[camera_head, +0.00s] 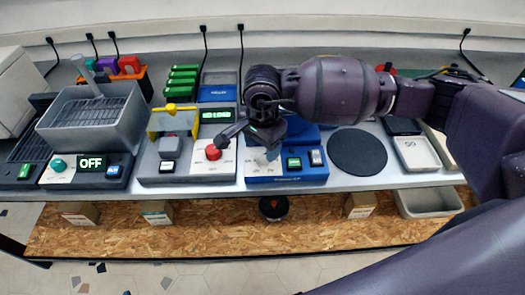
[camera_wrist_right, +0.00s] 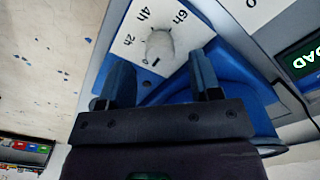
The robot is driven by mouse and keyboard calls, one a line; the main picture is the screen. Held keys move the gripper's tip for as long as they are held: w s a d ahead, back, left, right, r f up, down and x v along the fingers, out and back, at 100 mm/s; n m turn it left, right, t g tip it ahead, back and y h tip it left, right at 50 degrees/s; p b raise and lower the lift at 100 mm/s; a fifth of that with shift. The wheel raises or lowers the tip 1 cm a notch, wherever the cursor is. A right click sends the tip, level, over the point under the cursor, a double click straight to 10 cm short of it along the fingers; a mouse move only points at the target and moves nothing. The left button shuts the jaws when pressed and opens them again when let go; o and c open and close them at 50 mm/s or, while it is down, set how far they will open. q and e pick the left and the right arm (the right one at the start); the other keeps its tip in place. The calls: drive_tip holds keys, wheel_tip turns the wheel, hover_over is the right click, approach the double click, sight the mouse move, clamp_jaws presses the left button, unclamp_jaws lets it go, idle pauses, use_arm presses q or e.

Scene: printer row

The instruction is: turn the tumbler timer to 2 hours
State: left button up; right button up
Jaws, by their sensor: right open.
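The blue tumbler (camera_head: 287,180) stands on the bench in the middle of the head view, partly hidden by my right arm. Its timer is a pale round knob (camera_wrist_right: 160,47) on a white dial plate in the right wrist view. In the head view the right gripper (camera_head: 264,142) hangs over the tumbler's dial. My left gripper is not in view.
Left of the tumbler is a grey machine (camera_head: 182,178) with a red knob (camera_head: 213,152) close to my gripper. Further left is a grey tank (camera_head: 92,120) with an OFF display. A dark round plate (camera_head: 357,152) lies to the right. A shelf (camera_head: 200,235) runs below.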

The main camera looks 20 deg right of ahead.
sight(263, 157)
drive_tip(key=shift+f, duration=1.3)
drive_tip(key=c, duration=0.9)
